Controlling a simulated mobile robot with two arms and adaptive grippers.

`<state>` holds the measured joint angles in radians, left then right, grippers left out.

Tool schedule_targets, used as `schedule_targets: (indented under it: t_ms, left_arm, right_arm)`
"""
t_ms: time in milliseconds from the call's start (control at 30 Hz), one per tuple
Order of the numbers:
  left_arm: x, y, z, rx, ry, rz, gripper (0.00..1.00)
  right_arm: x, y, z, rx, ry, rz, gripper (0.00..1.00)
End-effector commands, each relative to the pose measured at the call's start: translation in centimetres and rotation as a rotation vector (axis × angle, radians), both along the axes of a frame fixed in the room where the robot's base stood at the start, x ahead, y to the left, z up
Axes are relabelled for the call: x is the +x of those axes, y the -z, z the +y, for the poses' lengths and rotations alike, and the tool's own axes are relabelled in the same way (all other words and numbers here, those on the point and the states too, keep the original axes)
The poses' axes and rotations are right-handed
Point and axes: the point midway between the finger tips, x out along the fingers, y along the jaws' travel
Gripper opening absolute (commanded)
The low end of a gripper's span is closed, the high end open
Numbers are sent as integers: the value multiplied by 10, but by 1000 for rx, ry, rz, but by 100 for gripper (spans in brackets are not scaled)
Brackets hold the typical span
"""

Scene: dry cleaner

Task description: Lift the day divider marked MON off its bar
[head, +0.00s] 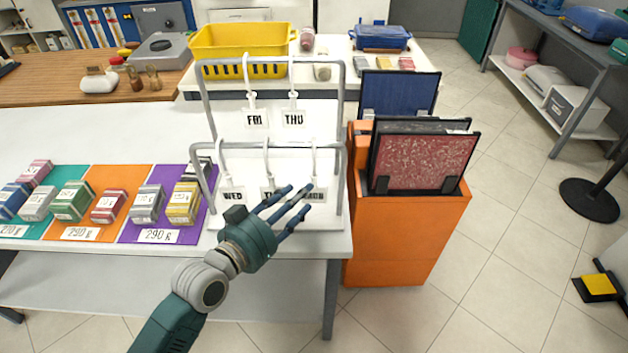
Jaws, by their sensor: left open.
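A grey two-tier rack (204,100) stands on the white table's right end. White dividers hang from its bars by hooks. FRI (254,119) and THU (293,119) hang on the upper bar. WED (233,196) hangs at the left of the lower bar, with a divider whose label starts with T beside it, partly covered. A third divider (318,186) hangs at the lower bar's right; my fingers cover most of its label, so I cannot read MON on it. My left gripper (297,198) is open, its fingers in front of the lower dividers; contact cannot be told. My right gripper is out of view.
An orange bin (405,235) holding framed panels stands right of the rack. A yellow basket (240,42) is behind it. Small labelled boxes lie on coloured mats (150,230) to the left. The tiled floor (510,270) at right is mostly clear.

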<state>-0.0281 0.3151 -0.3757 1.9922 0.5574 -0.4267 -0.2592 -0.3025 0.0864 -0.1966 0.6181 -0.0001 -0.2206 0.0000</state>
Motion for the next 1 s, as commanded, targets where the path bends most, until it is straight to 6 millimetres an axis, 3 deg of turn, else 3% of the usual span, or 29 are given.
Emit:
schedule_targets:
  t_ms: [400,700,900,1000]
  left_arm:
    - [41,3,-28,-1,-1,2,42]
    - [46,6,-31,1,-1,1,42]
    - [46,6,-31,1,-1,2,4]
    - [46,6,-31,2,-1,2,0]
  right_arm:
    - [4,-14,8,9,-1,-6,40]
    - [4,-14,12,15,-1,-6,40]
    - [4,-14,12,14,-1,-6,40]
    - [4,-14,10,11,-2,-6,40]
